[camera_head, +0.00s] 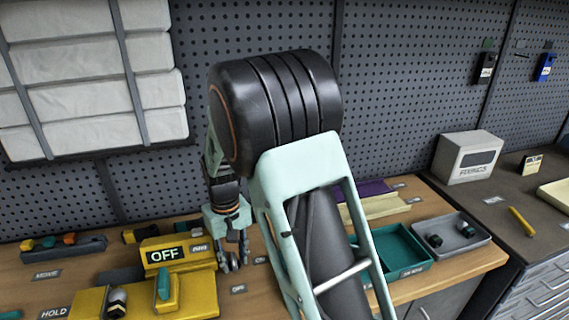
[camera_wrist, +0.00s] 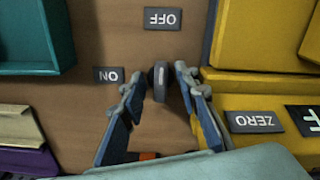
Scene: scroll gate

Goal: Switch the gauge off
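The yellow gauge (camera_head: 165,252) stands on the bench, and its dark display reads OFF. In the wrist view, part of its yellow body (camera_wrist: 262,95) shows at right, with a ZERO plate (camera_wrist: 255,122). A small dark grey knob or lever (camera_wrist: 160,75) stands on the wood, its long side running up the picture. An OFF plate (camera_wrist: 163,18) lies beyond it and an ON plate (camera_wrist: 109,75) to its left. My gripper (camera_wrist: 160,84) is open, its fingers on either side of the knob; contact cannot be told. In the head view, my gripper (camera_head: 234,262) is right of the gauge.
A teal tray (camera_head: 405,250) and a grey tray with dark parts (camera_head: 452,235) stand at right. A yellow block with a teal handle (camera_head: 175,295) is in front of the gauge. A pegboard wall closes the back. My arm hides the bench middle.

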